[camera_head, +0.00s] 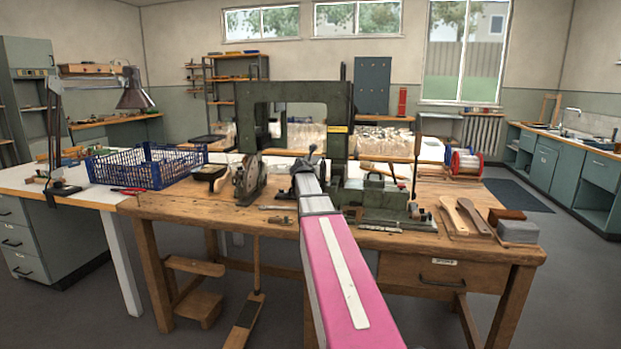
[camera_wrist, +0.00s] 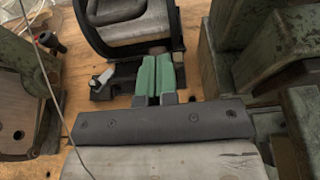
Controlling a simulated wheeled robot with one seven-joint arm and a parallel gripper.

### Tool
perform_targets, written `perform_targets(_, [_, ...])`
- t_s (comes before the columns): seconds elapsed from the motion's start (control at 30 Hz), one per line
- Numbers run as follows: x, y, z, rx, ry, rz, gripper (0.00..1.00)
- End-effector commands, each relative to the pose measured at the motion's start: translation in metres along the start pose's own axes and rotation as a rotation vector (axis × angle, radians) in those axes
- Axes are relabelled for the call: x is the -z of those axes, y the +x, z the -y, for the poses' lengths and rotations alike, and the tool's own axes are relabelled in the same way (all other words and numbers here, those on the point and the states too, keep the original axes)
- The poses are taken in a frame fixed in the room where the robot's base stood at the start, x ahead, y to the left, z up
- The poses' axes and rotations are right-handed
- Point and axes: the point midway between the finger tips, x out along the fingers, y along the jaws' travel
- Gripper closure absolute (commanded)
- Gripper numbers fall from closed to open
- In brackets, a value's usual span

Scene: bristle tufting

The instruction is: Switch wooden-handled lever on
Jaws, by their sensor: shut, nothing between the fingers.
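My gripper (camera_wrist: 158,62) is shut, its two green fingertips pressed together with nothing between them. In the wrist view the fingertips point at a black-framed part with a grey pad (camera_wrist: 120,28). A small brown piece (camera_wrist: 156,50) shows just past the tips; I cannot tell whether it is a wooden handle or whether they touch. In the head view my gripper (camera_head: 311,158) is over the workbench, in front of the green machine (camera_head: 337,105). A light wooden handle-like bar (camera_head: 382,171) lies right of it on the machine's side; I cannot tell if it is the lever.
The machine's green metal parts stand close on both sides of my gripper, with the right block (camera_wrist: 275,45) nearest. A blue crate (camera_head: 150,172) is at the left. Wooden brush bodies (camera_head: 470,215) and a thread spool (camera_head: 463,163) are at the right.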

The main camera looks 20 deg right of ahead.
Motion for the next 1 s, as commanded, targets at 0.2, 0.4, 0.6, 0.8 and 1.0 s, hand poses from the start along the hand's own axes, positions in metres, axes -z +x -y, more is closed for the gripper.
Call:
perform_targets(0.2, [-0.016,0.020,0.000,0.001,0.001,0.000,1.00])
perform_targets(0.4, [-0.024,0.034,0.000,0.001,0.001,0.000,1.00])
perform_targets(0.6, [-0.027,0.041,0.000,0.000,0.001,0.000,1.00])
perform_targets(0.8, [-0.028,0.042,0.000,0.000,0.001,0.000,1.00])
perform_targets(1.0, [-0.028,0.043,0.000,0.000,0.000,0.001,1.00])
